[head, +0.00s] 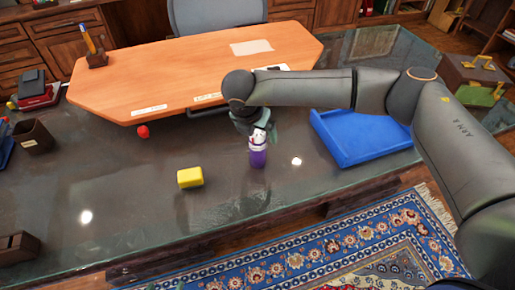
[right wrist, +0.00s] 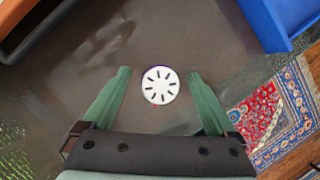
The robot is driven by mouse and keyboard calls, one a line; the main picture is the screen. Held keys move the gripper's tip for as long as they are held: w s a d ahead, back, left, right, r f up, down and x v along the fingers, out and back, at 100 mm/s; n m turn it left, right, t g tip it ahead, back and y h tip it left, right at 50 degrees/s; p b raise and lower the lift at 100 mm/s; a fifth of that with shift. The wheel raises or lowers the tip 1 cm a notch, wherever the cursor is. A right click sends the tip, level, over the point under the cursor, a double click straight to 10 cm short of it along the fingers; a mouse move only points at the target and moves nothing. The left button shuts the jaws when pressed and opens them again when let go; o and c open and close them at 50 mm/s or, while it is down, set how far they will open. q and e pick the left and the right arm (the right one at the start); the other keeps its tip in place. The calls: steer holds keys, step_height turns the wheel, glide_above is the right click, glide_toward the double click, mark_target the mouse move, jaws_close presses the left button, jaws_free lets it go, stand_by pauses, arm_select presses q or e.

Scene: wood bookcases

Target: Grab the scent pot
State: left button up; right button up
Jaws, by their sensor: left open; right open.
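The scent pot (head: 258,158) stands upright on the dark glossy desk, purple below with a white upper part. In the right wrist view its round white lid (right wrist: 160,86) with dark slots is seen from above. My right gripper (right wrist: 159,73) is open, with one green finger on each side of the lid and a gap on both sides. In the head view the right gripper (head: 257,128) is over the pot and hides part of its top. My left gripper is not in view.
A blue tray (head: 362,137) lies right of the pot. A yellow block (head: 190,178) and a small red object (head: 143,131) lie to its left. A wooden board (head: 190,75) is behind it. The desk's front edge is near, with a patterned rug (head: 300,260) below.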

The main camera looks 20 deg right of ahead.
steer(key=shift+x, duration=1.45)
steer(key=shift+c, duration=0.4)
steer(key=shift+r, duration=0.1)
jaws_close()
